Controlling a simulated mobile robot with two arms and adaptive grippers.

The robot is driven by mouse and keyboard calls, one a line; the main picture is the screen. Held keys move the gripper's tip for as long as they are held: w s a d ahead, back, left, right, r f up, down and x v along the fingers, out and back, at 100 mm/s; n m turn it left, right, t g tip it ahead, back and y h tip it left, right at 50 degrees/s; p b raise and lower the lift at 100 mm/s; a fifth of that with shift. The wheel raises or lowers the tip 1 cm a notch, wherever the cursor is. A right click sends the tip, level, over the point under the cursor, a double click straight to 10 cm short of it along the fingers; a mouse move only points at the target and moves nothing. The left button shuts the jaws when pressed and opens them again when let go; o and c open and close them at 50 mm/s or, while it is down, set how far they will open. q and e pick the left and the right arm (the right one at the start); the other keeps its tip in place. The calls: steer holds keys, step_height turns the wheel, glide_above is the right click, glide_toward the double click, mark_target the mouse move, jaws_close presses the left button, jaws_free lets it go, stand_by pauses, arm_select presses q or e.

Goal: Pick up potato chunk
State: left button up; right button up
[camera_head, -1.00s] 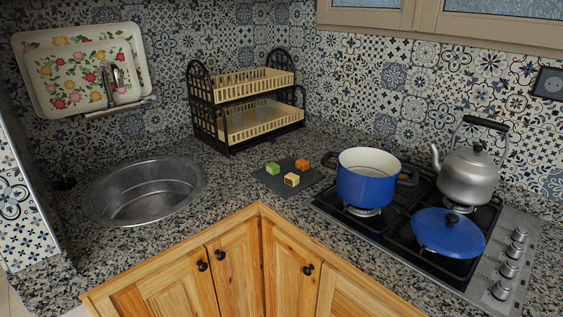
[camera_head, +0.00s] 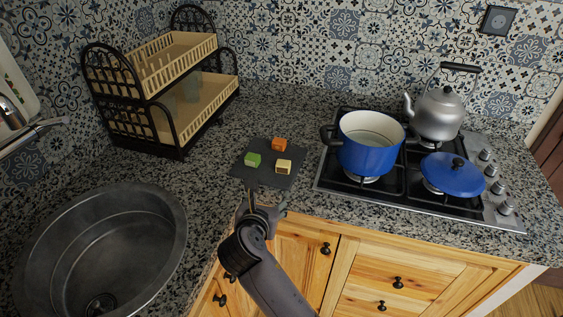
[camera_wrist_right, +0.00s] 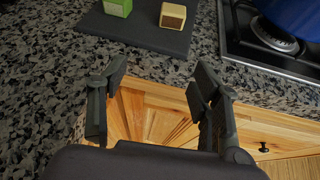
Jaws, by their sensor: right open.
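The potato chunk (camera_head: 283,167), a pale cream cube with a brown side, sits on a dark flat board (camera_head: 264,178) near the counter's front corner. It also shows at the top of the right wrist view (camera_wrist_right: 172,15). A green cube (camera_head: 253,159) lies to its left and an orange cube (camera_head: 280,144) behind it. My right gripper (camera_head: 263,203) is open and empty, in front of the board at the counter edge. In the right wrist view its two fingers (camera_wrist_right: 157,75) are apart, short of the board. My left gripper is out of view.
A blue pot (camera_head: 369,147) stands on the gas hob right of the board, with a blue lid (camera_head: 452,174) and a kettle (camera_head: 436,114). A round sink (camera_head: 166,247) is at left. A two-tier rack (camera_head: 136,145) stands behind left.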

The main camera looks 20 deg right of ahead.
step_height(320, 180, up, 4)
steer(key=d, duration=0.1)
glide_toward(284, 164)
steer(key=shift+n+h, duration=0.3)
steer(key=shift+h, duration=0.1)
steer(key=x, duration=0.5)
steer(key=shift+a+f+p, duration=0.25)
steer(key=shift+f+p, duration=0.1)
steer(key=shift+r+x, duration=0.15)
steer(key=shift+x, duration=1.35)
steer(key=shift+r+x, duration=0.1)
steer(key=shift+x, duration=1.4)
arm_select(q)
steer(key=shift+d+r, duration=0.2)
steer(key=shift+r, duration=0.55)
arm_select(e)
steer(key=shift+w+a, duration=0.1)
steer(key=shift+w, duration=0.05)
steer(key=shift+c, duration=0.5)
steer(key=c, duration=0.4)
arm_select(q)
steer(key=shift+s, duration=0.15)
arm_select(e)
steer(key=shift+f, duration=0.15)
steer(key=c, duration=0.7)
